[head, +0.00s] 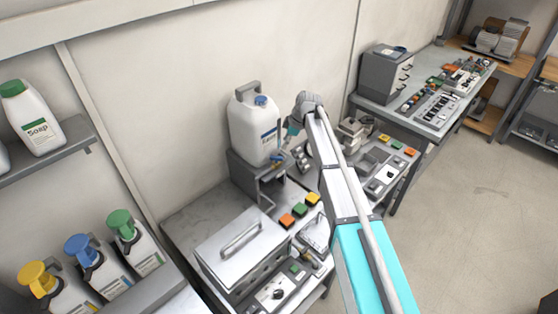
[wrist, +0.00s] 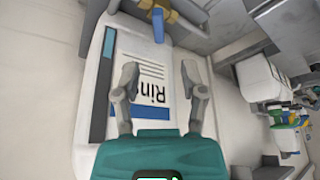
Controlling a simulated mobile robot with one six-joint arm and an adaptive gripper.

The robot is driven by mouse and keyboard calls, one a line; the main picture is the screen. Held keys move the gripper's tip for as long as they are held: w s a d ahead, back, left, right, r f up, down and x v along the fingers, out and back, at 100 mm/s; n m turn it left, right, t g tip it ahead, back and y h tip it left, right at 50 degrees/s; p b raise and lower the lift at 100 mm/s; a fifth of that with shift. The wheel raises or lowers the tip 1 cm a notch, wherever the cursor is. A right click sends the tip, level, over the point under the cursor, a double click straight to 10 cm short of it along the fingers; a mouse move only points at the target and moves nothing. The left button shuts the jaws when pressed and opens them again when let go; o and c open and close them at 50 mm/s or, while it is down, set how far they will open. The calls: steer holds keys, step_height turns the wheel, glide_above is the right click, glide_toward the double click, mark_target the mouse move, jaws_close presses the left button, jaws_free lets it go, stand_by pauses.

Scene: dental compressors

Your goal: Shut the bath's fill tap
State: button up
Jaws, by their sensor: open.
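A white jug (head: 252,130) with a blue cap stands on a grey stand (head: 240,170) at the back of the bench. Its label, beginning "Rin", fills much of the wrist view (wrist: 140,65). A blue lever (wrist: 158,26) beside a brass-coloured fitting (wrist: 176,17) shows at the top of the wrist view, apparently the fill tap. A small blue part shows below the jug in the head view (head: 277,158). My gripper (wrist: 159,72) is open and empty before the label, with the lever beyond its fingertips. The lidded metal bath (head: 240,240) is on the bench in front.
Orange, green and yellow blocks (head: 300,208) lie right of the bath. A shelf at left holds bottles with yellow, blue and green tops (head: 125,235). A soap bottle (head: 35,120) stands above. A grey drawer unit (head: 385,75) stands on the far bench.

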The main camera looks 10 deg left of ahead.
mark_target(277, 157)
steer(key=shift+b+x, duration=3.55)
steer(key=shift+x, duration=0.6)
steer(key=shift+c, duration=0.2)
jaws_close()
steer(key=shift+d+f, duration=0.1)
steer(key=shift+d, duration=0.15)
steer(key=shift+s+a, duration=0.1)
